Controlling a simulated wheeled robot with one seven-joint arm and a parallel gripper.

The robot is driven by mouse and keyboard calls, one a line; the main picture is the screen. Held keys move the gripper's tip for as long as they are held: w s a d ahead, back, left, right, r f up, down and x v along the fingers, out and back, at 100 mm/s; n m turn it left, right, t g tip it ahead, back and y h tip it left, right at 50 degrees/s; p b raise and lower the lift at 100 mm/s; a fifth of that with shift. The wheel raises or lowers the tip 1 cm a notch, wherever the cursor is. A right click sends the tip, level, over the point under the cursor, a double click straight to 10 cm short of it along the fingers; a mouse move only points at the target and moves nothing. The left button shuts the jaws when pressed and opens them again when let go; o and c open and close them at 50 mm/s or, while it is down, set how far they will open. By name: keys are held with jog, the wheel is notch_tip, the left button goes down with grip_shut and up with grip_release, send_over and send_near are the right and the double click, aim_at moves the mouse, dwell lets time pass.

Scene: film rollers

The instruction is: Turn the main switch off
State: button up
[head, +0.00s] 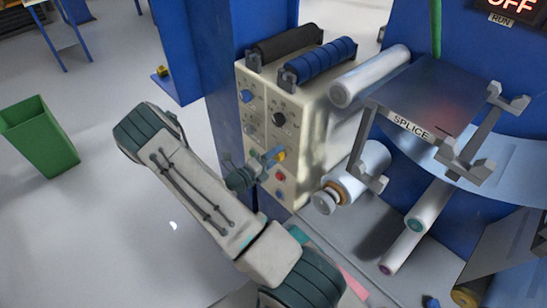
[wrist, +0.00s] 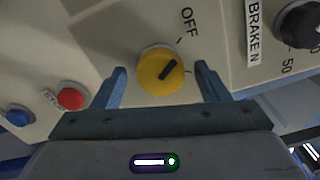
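The main switch looks to be the yellow round knob (wrist: 160,72) with a black pointer bar on the beige panel. The bar slants to the upper right; the printed OFF label (wrist: 187,22) is above and right of the knob. My gripper (wrist: 160,78) is open, one blue finger on each side of the knob, with a gap showing on both sides. In the head view, my gripper (head: 268,160) is at the front of the control box (head: 300,110), with the yellow knob (head: 281,155) partly hidden by its fingers.
A red button (wrist: 70,97) and a blue button (wrist: 18,116) lie left of the knob. A black dial (wrist: 300,24) is at the right, beside the BRAKE N label (wrist: 253,30). Rollers (head: 355,175) and the SPLICE table (head: 425,95) stand right of the box.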

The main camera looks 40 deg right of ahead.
jog(key=s+a+b, duration=0.2)
jog(key=a+b, duration=0.1)
jog(key=a, duration=1)
jog(key=shift+a, duration=0.4)
